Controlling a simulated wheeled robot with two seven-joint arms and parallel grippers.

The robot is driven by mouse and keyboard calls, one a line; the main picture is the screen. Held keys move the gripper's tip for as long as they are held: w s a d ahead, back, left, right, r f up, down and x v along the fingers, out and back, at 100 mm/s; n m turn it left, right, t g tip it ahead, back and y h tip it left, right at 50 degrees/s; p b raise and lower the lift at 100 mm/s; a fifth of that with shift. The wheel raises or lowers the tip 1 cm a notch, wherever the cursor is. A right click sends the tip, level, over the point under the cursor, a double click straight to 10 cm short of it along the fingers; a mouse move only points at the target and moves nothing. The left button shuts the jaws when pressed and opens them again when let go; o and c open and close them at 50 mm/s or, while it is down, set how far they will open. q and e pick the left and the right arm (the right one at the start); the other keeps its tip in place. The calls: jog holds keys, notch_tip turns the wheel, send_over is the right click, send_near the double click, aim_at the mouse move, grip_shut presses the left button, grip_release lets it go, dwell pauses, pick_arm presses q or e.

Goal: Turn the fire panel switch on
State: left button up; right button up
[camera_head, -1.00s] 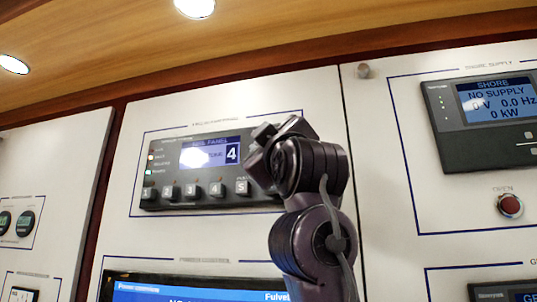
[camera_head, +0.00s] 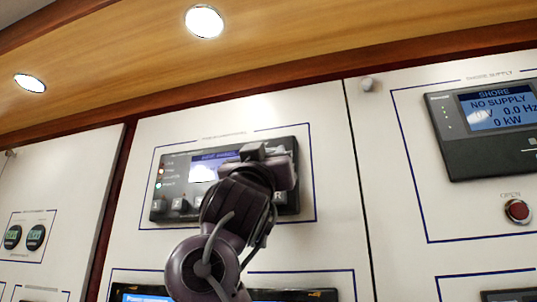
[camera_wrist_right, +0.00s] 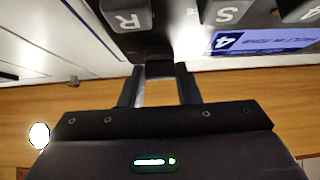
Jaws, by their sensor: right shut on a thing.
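The dark panel (camera_head: 172,193) with a small blue screen and a row of numbered buttons is on the white wall, in the middle of the head view. Its screen heading is too blurred to read. My right gripper (camera_head: 268,160) is in front of the panel's right half and hides part of its screen and buttons. In the right wrist view its fingers (camera_wrist_right: 159,88) reach the panel's edge near the R button (camera_wrist_right: 127,16) and the S button (camera_wrist_right: 226,12). My left gripper is not in view.
To the right is a shore supply panel (camera_head: 470,157) with a red button (camera_head: 517,211) below it. Another screen unit (camera_head: 302,294) lies below my right arm. Two small round gauges (camera_head: 24,237) are far left. A wooden ceiling overhangs the wall.

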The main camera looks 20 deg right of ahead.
jog(key=shift+r+m, duration=0.1)
jog(key=shift+m, duration=0.3)
jog(key=o, duration=1)
jog(key=shift+w+d, duration=0.15)
jog(key=shift+w, duration=0.05)
jog(key=shift+c, duration=0.2)
jog(key=b+v, duration=0.5)
jog(key=v, duration=0.3)
jog(key=shift+w, duration=0.1)
